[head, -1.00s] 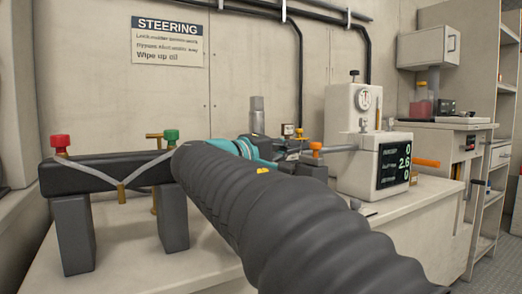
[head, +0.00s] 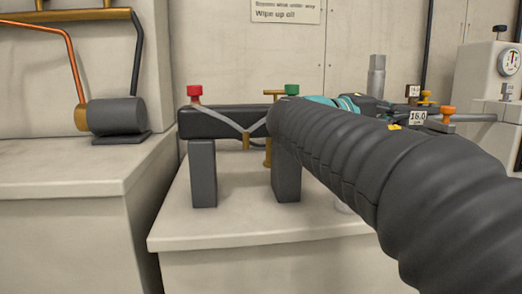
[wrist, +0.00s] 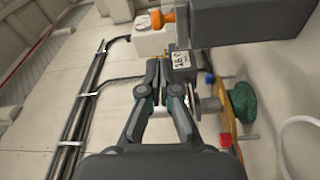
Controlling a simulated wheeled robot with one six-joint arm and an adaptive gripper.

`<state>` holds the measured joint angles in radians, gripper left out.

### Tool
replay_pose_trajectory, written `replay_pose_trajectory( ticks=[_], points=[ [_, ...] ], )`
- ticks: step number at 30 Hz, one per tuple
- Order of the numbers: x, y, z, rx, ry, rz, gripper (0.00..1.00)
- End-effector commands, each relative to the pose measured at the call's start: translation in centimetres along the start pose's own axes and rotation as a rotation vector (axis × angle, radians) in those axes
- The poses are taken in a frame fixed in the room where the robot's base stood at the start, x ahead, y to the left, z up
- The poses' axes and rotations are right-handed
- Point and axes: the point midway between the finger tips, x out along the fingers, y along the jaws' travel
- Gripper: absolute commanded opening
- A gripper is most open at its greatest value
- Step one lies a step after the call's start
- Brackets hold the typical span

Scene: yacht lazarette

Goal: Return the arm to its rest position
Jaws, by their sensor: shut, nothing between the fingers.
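My gripper (wrist: 163,72) shows in the wrist view with its two dark fingers together and nothing between them. A white tag reading 16.0 (wrist: 180,60) appears just beyond and right of the fingertips; whether they touch it I cannot tell. In the head view my dark ribbed arm reaches in from the lower right over the bench (head: 245,222). Its teal wrist section ends near the same tag (head: 417,118), and the fingers are mostly hidden there.
A black bar on two grey blocks (head: 203,175), with a red knob (head: 195,91) and a green knob (head: 292,90), stands beside my arm. A white gauge unit (head: 485,75) is at right. A grey cylinder (head: 117,116) sits on the left counter. A gap separates counter and bench.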

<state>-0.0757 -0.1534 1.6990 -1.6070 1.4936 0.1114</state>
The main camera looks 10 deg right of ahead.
Motion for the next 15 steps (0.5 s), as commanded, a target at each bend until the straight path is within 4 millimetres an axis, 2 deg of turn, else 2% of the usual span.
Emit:
replay_pose_trajectory(
  ticks=[2, 5, 8, 11, 15],
  points=[
    [0.0, -0.6, 0.6, -0.004, 0.009, -0.045, 0.0],
    [-0.2, -2.7, 1.9, -0.011, 0.033, -0.166, 0.0],
    [-1.3, -6.1, 3.9, -0.014, 0.067, -0.346, 0.0],
    [-3.2, -9.9, 6.0, -0.002, 0.1, -0.537, 0.0],
    [-7.0, -14.6, 8.9, 0.044, 0.138, -0.799, 0.0]
  ],
)
